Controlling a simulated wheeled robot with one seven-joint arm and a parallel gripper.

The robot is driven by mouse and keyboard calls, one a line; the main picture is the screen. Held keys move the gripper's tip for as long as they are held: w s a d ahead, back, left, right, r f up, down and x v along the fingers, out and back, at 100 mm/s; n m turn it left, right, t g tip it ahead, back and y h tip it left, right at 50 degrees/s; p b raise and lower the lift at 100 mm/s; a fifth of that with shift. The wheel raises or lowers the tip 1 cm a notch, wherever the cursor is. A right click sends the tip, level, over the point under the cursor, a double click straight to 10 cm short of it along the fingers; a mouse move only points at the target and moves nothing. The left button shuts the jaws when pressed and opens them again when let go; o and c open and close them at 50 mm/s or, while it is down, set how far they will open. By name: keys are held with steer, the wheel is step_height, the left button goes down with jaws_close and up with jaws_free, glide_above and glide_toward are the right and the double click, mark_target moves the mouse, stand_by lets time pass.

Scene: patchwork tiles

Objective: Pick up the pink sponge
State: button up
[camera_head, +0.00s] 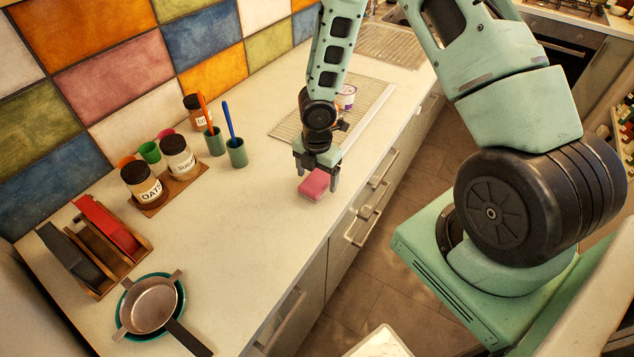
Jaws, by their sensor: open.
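The pink sponge (314,185) is a small block on the pale countertop, near its front edge, in the head view. My gripper (317,176) points down directly at the sponge with its jaws apart. One dark finger shows at the sponge's upper left and the other at its right. From this angle I cannot tell whether the fingers touch the sponge or how far down its sides they reach.
A ribbed drying mat (376,96) with a small tub (346,97) lies behind my gripper. Two green cups (237,153), jars (141,181) on a board, a rack (103,245) and a pan (150,306) stand to the left. The counter between is clear.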

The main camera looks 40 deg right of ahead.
mark_target(317, 179)
steer(key=shift+f, duration=0.7)
steer(key=c, duration=1)
steer(key=shift+c, duration=0.2)
steer(key=shift+r, duration=0.1)
step_height(317, 179, up, 10)
steer(key=shift+p, duration=0.45)
